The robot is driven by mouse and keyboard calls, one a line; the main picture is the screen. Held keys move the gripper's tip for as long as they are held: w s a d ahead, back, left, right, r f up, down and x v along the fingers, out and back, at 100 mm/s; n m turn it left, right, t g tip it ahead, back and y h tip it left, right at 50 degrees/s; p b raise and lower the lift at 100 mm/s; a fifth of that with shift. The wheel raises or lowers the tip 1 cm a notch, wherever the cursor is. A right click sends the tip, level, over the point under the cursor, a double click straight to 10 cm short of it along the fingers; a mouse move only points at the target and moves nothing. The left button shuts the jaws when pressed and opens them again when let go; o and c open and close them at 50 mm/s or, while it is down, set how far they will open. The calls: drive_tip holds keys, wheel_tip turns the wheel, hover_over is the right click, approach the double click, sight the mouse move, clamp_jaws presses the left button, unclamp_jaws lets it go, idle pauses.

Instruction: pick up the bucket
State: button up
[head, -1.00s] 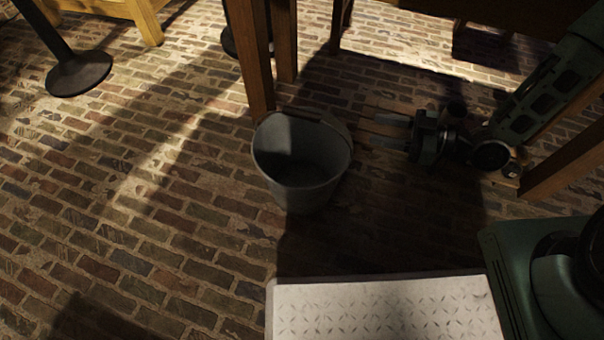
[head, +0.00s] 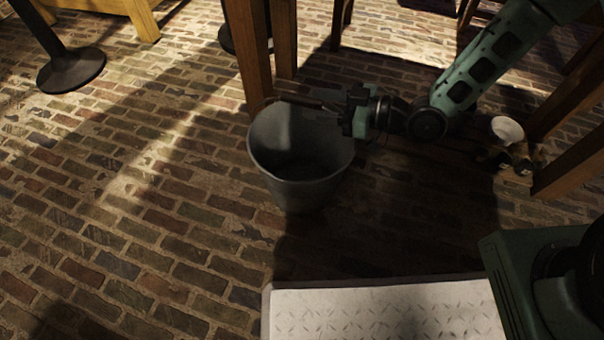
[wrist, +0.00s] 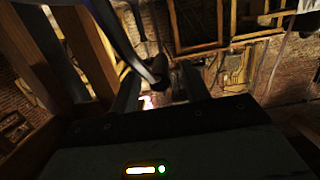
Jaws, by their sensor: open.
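A grey metal bucket (head: 300,165) stands upright on the brick floor in the head view, open at the top and apparently empty. My gripper (head: 300,102) reaches in from the right, with its fingers over the far part of the bucket's rim. In the wrist view my gripper (wrist: 162,88) shows two parted fingers. A dark rounded piece (wrist: 155,68), seemingly the bucket's handle grip, shows near the gap between the fingertips. I cannot tell whether it touches either finger. The handle is hard to make out in the head view, where the fingers overlap it.
A wooden leg (head: 247,50) stands just behind the bucket. More wooden legs (head: 567,165) and a small white round object (head: 507,129) are at the right. A round dark stand base (head: 72,72) is at the far left. The brick floor left of the bucket is clear.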

drive_tip(key=shift+x, duration=1)
clamp_jaws()
idle(0.6)
drive_tip(key=shift+r, duration=0.1)
